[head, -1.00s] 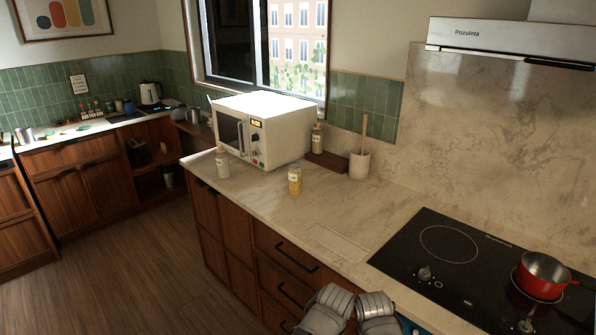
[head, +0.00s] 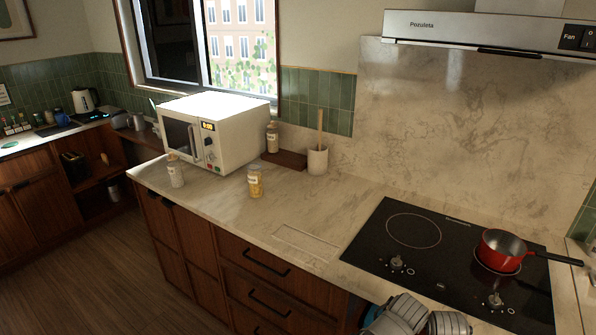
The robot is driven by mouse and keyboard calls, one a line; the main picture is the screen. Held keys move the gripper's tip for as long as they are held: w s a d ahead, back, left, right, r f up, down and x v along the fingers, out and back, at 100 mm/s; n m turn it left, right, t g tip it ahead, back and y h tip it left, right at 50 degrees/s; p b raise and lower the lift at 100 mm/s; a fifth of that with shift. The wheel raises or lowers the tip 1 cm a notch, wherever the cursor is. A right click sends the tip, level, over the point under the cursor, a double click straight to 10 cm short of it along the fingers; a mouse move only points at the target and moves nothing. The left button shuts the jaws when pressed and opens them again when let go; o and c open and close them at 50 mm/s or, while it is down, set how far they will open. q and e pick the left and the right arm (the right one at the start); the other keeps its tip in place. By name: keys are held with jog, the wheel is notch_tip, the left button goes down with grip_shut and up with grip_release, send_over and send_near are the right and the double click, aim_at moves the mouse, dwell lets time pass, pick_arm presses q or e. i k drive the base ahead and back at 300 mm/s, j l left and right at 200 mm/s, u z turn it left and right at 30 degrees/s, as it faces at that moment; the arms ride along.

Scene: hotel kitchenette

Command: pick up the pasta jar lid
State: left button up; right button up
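A small glass jar with yellow contents and a pale label (head: 255,182), which looks like the pasta jar, stands upright on the marble counter in front of the microwave. It is too small to tell its lid clearly from its top. Two other jars are near: a whitish one (head: 176,172) at the microwave's front left corner, and a beige one (head: 272,138) on a wooden board behind. Grey rounded links of my own show at the bottom edge. Neither gripper's fingers are in view.
A white microwave (head: 236,153) stands left of the jar. A utensil crock (head: 317,160) stands behind right. The black hob (head: 414,261) holds a red saucepan (head: 499,250), its handle pointing right. The counter (head: 300,208) between jar and hob is largely clear.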

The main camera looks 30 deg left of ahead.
aim_at(255, 170)
jog(key=j+z, duration=0.25)
jog(key=j, duration=0.15)
jog(key=k+j+z, duration=0.1)
jog(key=j+z, duration=0.15)
jog(key=j, duration=0.15)
jog(key=k+j+z, duration=0.1)
jog(key=j+z, duration=0.15)
jog(key=j, duration=0.2)
jog(key=k+j+z, duration=0.1)
jog(key=j+z, duration=0.15)
jog(key=k+j, duration=0.15)
jog(key=j, duration=0.2)
jog(key=k+j, duration=0.15)
jog(key=j, duration=0.25)
jog(key=k+j+z, duration=0.1)
jog(key=j, duration=0.25)
jog(key=k+j, duration=0.15)
jog(key=j, duration=0.2)
jog(key=k+j, duration=0.15)
jog(key=j, duration=0.2)
jog(key=k+j, duration=0.15)
jog(key=j, duration=0.2)
jog(key=z, duration=0.05)
